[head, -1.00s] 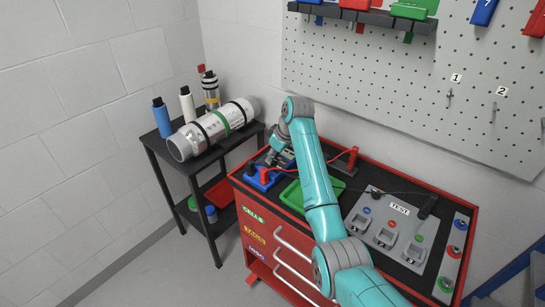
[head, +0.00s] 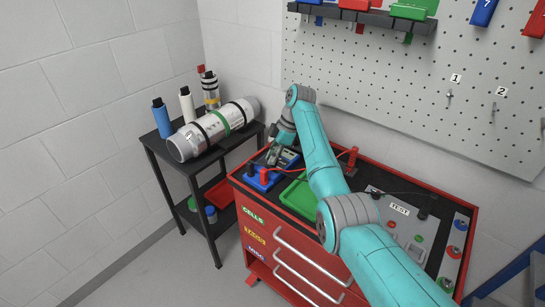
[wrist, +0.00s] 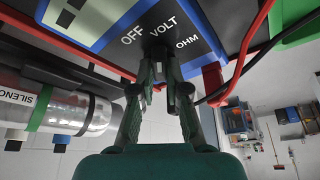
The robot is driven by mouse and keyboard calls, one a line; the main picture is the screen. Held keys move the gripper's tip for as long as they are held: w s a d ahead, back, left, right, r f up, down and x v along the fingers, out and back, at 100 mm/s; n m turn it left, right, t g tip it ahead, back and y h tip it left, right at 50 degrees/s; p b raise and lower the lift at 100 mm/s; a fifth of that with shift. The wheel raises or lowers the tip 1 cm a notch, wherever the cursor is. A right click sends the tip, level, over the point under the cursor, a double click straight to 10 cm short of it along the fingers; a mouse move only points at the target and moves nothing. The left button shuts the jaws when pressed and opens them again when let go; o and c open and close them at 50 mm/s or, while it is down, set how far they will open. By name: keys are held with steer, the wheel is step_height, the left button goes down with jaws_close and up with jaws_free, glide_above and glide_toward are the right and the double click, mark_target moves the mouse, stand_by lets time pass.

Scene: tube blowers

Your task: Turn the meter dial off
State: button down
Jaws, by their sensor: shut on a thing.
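The meter (head: 290,158) is a blue-edged device with a grey face on the far left of the red cart's top. My gripper (wrist: 160,64) is shut on the dial. In the head view my gripper (head: 274,155) is at the meter's left part. The fingers mostly hide the dial, so I cannot tell which label it points to.
A grey TEST panel (head: 410,222) lies to the right, partly behind my arm. A black side table (head: 160,152) with a large cylinder (head: 212,128) stands left.

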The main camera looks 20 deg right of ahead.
steer(key=n+g, duration=0.1)
steer(key=n, duration=0.2)
steer(key=shift+n, duration=0.3)
steer(key=shift+n+g+h, duration=0.3)
steer(key=shift+n, duration=0.2)
steer(key=c, duration=1.2)
jaws_free()
steer(key=shift+o, duration=0.2)
step_height(320, 180, up, 10)
